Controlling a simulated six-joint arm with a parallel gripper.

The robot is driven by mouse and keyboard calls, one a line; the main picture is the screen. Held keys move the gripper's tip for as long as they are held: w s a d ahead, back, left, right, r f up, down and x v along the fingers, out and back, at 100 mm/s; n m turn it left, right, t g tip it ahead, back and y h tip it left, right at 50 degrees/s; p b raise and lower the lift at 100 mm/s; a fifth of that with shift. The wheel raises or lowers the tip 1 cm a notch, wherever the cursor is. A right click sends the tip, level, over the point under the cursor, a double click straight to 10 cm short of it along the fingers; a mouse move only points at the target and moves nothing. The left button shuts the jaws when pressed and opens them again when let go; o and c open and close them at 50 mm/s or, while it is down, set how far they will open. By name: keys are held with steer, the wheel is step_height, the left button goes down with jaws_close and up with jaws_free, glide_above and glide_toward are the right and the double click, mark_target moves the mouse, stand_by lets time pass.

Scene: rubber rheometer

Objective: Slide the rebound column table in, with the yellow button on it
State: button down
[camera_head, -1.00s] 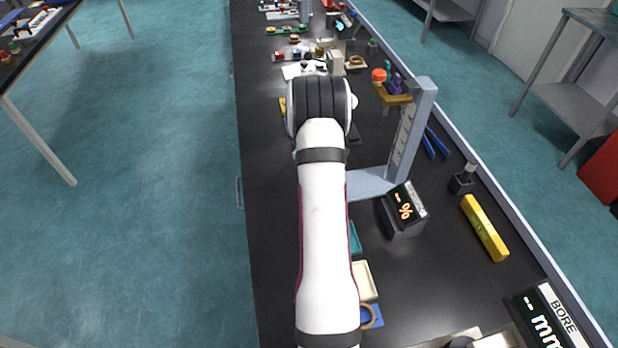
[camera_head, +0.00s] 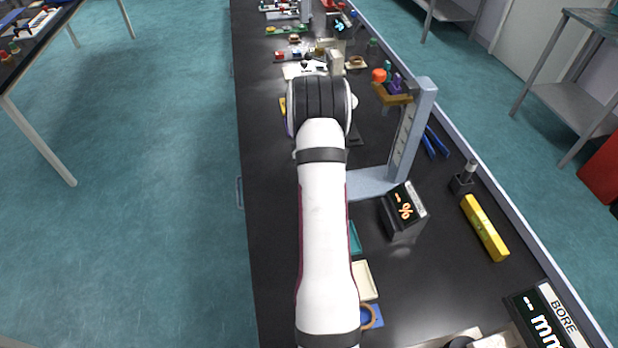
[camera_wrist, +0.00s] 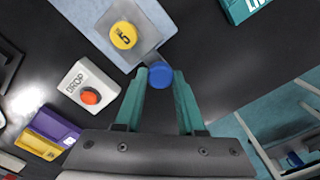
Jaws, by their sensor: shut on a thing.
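In the wrist view, my gripper (camera_wrist: 160,82) has its teal fingers shut on the round blue knob (camera_wrist: 161,73) at the outer end of a grey sliding table (camera_wrist: 146,47). The yellow button (camera_wrist: 123,35), marked 5, lies on this table, a little beyond the knob and apart from the fingers. The table reaches out from a pale blue-grey base plate (camera_wrist: 88,17). In the head view, a pale grey upright column (camera_head: 409,130) stands on a flat base (camera_head: 371,183) right of my arm. My gripper, the knob and the yellow button are hidden there.
A white DROP box (camera_wrist: 82,90) with a red button stands left of my fingers. A purple and yellow box (camera_wrist: 50,130) is lower left. A teal block (camera_wrist: 243,8) is upper right. In the head view, a percent display (camera_head: 403,212) stands beside the column base.

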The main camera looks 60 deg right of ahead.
steer(key=s+d, duration=0.8)
steer(key=shift+s+d, duration=0.15)
steer(key=c, duration=0.6)
jaws_free()
steer(key=shift+o, duration=0.5)
steer(key=shift+r, duration=0.1)
step_height(320, 180, up, 16)
steer(key=shift+f, duration=0.2)
